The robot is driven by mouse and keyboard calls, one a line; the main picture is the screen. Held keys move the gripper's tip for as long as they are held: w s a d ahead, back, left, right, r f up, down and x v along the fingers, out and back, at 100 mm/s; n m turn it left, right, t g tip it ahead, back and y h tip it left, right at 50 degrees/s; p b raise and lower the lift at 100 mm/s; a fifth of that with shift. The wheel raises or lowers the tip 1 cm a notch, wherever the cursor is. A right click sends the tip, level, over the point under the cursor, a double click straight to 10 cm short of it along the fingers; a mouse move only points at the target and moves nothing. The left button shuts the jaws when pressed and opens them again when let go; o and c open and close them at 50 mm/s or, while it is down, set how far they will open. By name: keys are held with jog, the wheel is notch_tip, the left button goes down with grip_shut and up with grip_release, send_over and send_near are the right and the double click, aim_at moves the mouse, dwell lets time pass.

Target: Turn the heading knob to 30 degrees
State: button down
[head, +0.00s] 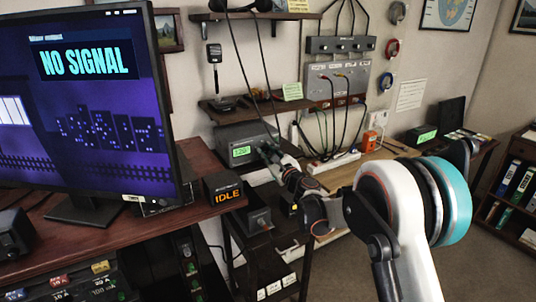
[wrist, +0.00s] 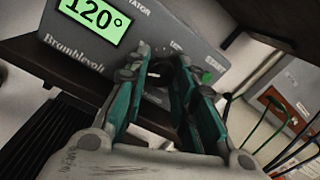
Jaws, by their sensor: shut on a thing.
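The grey rotator box (head: 235,137) stands on a dark shelf behind the desk in the head view. Its green display (head: 241,151) is small there. In the wrist view the tilted box (wrist: 68,50) is marked "Bramblevolt", and its display (wrist: 93,18) reads 120°. My gripper (wrist: 163,62) has its green-padded fingers on either side of the dark heading knob (wrist: 160,75) on the box's front. It is shut on the knob, most of which the fingers hide. In the head view my gripper (head: 272,154) reaches the box's right front.
A monitor (head: 105,105) reading "NO SIGNAL" and an "IDLE" box (head: 222,188) stand on the desk at left. A wall shelf (head: 225,112) is above the rotator box. Cables (head: 345,125) hang to its right, below a grey panel (head: 335,80). Floor shows at right.

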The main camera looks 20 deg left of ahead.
jog(key=c, duration=1.3)
grip_release()
jog(key=shift+s+d, duration=0.1)
jog(key=v, duration=1.1)
jog(key=shift+s+d+f, duration=0.1)
jog(key=shift+s+d, duration=0.15)
